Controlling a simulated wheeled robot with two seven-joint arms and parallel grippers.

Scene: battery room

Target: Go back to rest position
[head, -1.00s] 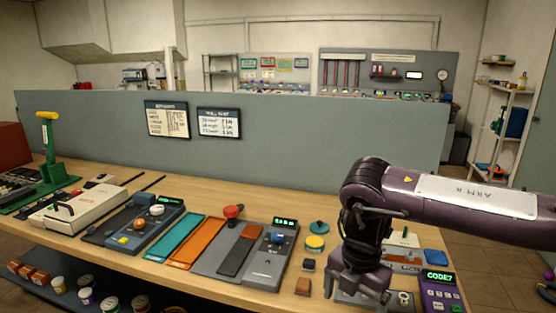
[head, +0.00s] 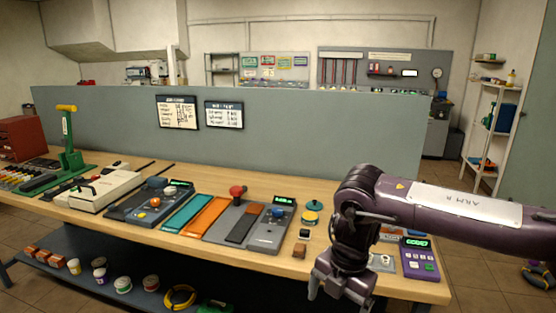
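My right gripper (head: 340,287) hangs at the front edge of the wooden workbench (head: 290,268), at the lower right of the head view. Its arm, marked ARM R, comes in from the right edge. The fingers point down and are partly cut off by the picture's bottom, so whether they are apart or closed is unclear. I see nothing held in it. My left gripper is not in view.
A purple keypad (head: 420,262) and a grey plate (head: 382,262) lie right of my gripper. Grey console panels (head: 268,232), a cream box (head: 105,190) and a green lever press (head: 68,155) stand leftward. Jars and a yellow ring (head: 180,297) sit on the lower shelf. A grey partition (head: 300,150) stands behind.

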